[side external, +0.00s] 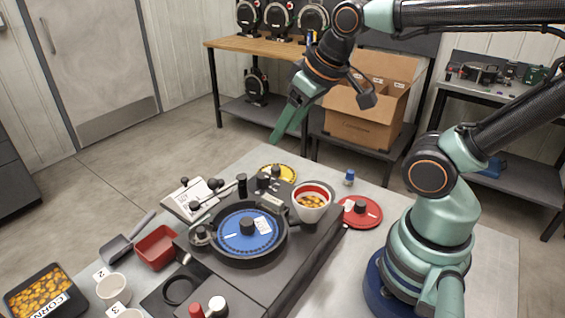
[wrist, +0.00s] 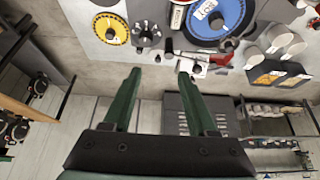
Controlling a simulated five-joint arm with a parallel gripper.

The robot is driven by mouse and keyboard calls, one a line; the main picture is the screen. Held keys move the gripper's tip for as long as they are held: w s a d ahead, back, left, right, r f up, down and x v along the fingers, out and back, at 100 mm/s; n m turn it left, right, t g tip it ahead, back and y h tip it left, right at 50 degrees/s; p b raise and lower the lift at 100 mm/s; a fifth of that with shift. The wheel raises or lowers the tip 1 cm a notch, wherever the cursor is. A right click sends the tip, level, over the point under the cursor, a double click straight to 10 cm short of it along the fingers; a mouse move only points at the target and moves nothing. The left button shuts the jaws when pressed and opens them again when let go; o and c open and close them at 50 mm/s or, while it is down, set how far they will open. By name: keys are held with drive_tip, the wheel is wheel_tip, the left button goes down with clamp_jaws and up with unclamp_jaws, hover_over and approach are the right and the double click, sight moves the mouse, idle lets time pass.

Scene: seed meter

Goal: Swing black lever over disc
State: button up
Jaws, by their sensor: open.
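The blue disc (side external: 240,241), with a black centre knob and a white label, sits in a round black housing on the dark seed meter. It also shows upside down at the top of the wrist view (wrist: 207,30). A black upright handle (side external: 242,184) stands at the housing's far edge and looks like the lever; a thin rod with small black knobs lies left of it, and I cannot tell whether they join. My gripper (side external: 288,132) is open and empty, well above and beyond the meter. In the wrist view its green fingers (wrist: 160,73) are spread with nothing between them.
A red-rimmed cup of corn (side external: 311,205) stands right of the disc. A yellow disc (side external: 279,172), red disc (side external: 368,213) and blue-topped bottle (side external: 349,177) lie around the meter. A red bin (side external: 156,247), scoop and corn tray (side external: 38,293) are at left. A cardboard box (side external: 362,122) stands behind.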

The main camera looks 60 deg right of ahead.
drive_tip(key=w+a+r+g, duration=0.3)
drive_tip(key=w+a, duration=0.1)
drive_tip(key=w, duration=0.2)
drive_tip(key=m+g, duration=0.2)
drive_tip(key=g, duration=0.1)
approach(212, 180)
drive_tip(key=f, duration=0.8)
drive_tip(key=shift+s+d+f, duration=0.1)
drive_tip(key=shift+s+f, duration=0.1)
drive_tip(key=shift+f, duration=0.1)
clamp_jaws()
drive_tip(key=shift+r, duration=0.1)
idle(0.9)
